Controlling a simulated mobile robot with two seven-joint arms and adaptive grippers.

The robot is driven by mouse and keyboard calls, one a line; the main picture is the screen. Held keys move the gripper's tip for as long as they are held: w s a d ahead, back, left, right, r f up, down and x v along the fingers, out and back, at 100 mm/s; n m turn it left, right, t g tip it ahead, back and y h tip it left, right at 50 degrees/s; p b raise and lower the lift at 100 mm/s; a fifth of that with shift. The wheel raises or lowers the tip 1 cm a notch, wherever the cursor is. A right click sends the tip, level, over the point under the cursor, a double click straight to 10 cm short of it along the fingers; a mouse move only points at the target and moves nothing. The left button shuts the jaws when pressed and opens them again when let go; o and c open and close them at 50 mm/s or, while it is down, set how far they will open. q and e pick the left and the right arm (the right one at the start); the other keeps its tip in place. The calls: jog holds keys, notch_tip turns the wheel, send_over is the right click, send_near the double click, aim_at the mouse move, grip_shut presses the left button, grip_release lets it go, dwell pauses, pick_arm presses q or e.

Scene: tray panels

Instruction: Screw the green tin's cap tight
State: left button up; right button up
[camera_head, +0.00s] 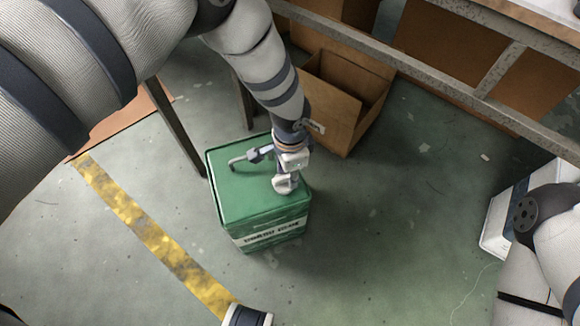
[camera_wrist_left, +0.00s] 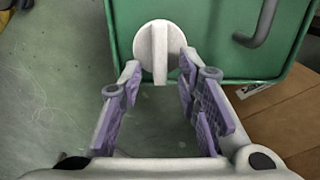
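The green tin (camera_head: 245,195) stands upright on the floor, with a pale label on its front and a grey handle (camera_head: 240,160) on its top. The wrist view shows the tin's top (camera_wrist_left: 215,60), its handle (camera_wrist_left: 262,25) and the round white cap (camera_wrist_left: 158,32) with a raised grip bar. My left gripper (camera_head: 284,170) is over the right part of the tin's top. Its two fingers are apart, with the tips (camera_wrist_left: 158,66) near either side of the cap's grip bar. I cannot tell whether they touch it. My right gripper is out of view.
An open cardboard box (camera_head: 340,100) stands behind the tin. A metal rail (camera_head: 420,68) crosses the back right. A white container (camera_head: 497,222) is at the right. Floor is clear right of the tin; a yellow stripe (camera_head: 150,235) runs at left.

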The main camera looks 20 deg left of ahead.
pick_arm(q)
notch_tip(320, 180, up, 12)
dwell(0.5)
